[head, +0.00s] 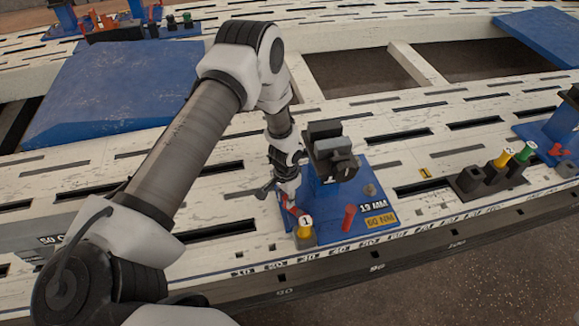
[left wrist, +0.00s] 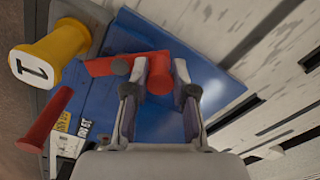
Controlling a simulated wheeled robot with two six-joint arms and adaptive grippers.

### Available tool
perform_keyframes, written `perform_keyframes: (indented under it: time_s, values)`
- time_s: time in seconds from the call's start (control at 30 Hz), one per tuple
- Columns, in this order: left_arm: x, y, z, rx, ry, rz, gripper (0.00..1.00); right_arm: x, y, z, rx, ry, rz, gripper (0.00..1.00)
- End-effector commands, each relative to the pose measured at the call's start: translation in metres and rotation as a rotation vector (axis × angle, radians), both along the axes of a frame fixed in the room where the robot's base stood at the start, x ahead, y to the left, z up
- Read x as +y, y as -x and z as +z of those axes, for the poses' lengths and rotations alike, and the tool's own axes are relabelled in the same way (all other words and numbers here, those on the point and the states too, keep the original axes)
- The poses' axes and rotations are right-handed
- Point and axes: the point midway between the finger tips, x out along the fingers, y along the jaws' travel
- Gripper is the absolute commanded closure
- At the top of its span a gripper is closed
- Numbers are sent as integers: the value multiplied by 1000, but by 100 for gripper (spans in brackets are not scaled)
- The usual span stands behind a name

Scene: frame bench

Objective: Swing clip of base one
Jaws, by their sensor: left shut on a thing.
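Base one is a blue plate (head: 342,226) on the white bench, with a blue upright carrying dark blocks (head: 330,150). A yellow piece marked 1 (head: 305,226) stands at its front left corner and shows large in the left wrist view (left wrist: 50,55). The red clip (head: 291,208) lies at the plate's left side. My left gripper (head: 287,194) comes down over it. In the left wrist view my left fingers (left wrist: 160,78) are shut on the clip's round red end (left wrist: 158,72), and its flat arm (left wrist: 103,67) points left toward the yellow piece. My right gripper is not in view.
A red pin (head: 349,217) stands on the plate right of the yellow piece. Dark holders with yellow (head: 503,158) and green (head: 525,152) pieces stand to the right, beside another blue base (head: 561,125). Slotted white bench lies between.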

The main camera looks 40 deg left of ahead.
Motion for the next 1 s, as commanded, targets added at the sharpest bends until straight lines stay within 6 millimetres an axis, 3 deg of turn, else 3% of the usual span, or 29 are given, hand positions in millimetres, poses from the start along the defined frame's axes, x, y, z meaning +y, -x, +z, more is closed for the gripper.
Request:
perform_keyframes:
  time_s: [0.03, 0.4, 0.7, 1.0]
  values:
    - [0, 4, 8, 5, 0, 43, 100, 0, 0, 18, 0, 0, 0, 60]
    - [-4, 20, 6, 3, -1, 389, 100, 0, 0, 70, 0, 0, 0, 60]
    - [-9, 28, 3, 1, 0, 613, 100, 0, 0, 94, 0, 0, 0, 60]
    - [-12, 32, 0, 1, 0, 719, 100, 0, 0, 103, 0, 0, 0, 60]
